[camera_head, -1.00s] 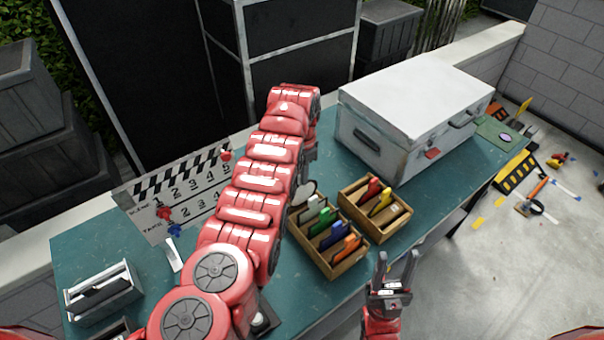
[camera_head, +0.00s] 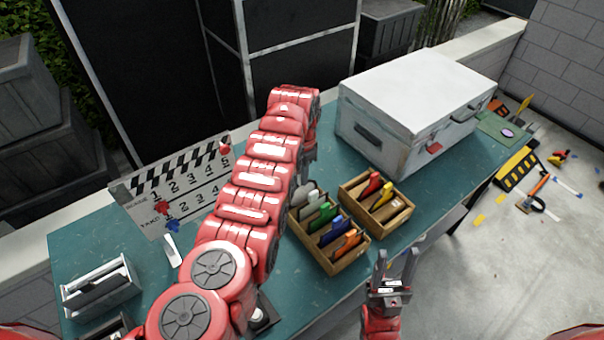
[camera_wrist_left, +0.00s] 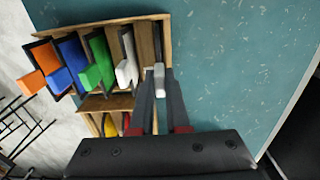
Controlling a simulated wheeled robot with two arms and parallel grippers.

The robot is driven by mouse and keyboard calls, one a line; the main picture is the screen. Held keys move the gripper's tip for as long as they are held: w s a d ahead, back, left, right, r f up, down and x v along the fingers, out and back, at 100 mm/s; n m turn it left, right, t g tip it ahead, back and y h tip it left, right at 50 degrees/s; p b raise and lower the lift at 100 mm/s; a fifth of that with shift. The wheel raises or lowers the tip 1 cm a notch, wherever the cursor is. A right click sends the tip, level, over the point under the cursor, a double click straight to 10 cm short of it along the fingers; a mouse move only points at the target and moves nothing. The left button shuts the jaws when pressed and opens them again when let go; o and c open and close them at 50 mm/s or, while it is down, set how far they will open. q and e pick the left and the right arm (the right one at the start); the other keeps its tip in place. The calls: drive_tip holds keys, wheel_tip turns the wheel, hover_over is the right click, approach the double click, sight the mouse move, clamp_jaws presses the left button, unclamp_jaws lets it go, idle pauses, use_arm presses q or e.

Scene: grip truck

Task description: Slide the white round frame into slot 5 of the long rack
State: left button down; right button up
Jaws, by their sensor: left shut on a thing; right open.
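The long rack (camera_head: 352,260) is a wooden box on the teal table. In the left wrist view the long rack (camera_wrist_left: 100,22) holds orange, blue, green and white-tabbed pieces in separate slots. My left gripper (camera_wrist_left: 159,72) is shut on the white tab of the white round frame (camera_wrist_left: 160,82), at the rack's end slot beyond the white-tabbed piece. The frame's depth in the slot is hidden. My right gripper (camera_head: 397,266) is open and empty.
A shorter wooden rack (camera_head: 372,226) with red and yellow pieces stands beside the long rack. A white case (camera_head: 425,105) stands behind it. A clapperboard (camera_head: 178,190) and a grey holder (camera_head: 100,292) are at left. Bare table lies in front of the case.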

use_arm(q)
drive_tip(key=shift+f+b, duration=1)
drive_tip(key=shift+f, duration=0.45)
drive_tip(key=c, duration=0.8)
unclamp_jaws()
drive_tip(key=shift+w+r, duration=0.1)
drive_tip(key=shift+r, duration=0.5)
wheel_tip(320, 180, up, 10)
drive_tip(key=b, duration=0.4)
drive_tip(key=shift+r, duration=0.2)
wheel_tip(320, 180, up, 6)
drive_tip(key=p, duration=0.6)
drive_tip(key=shift+f, duration=0.1)
drive_tip(key=shift+s+f, duration=0.1)
drive_tip(key=shift+s, duration=0.1)
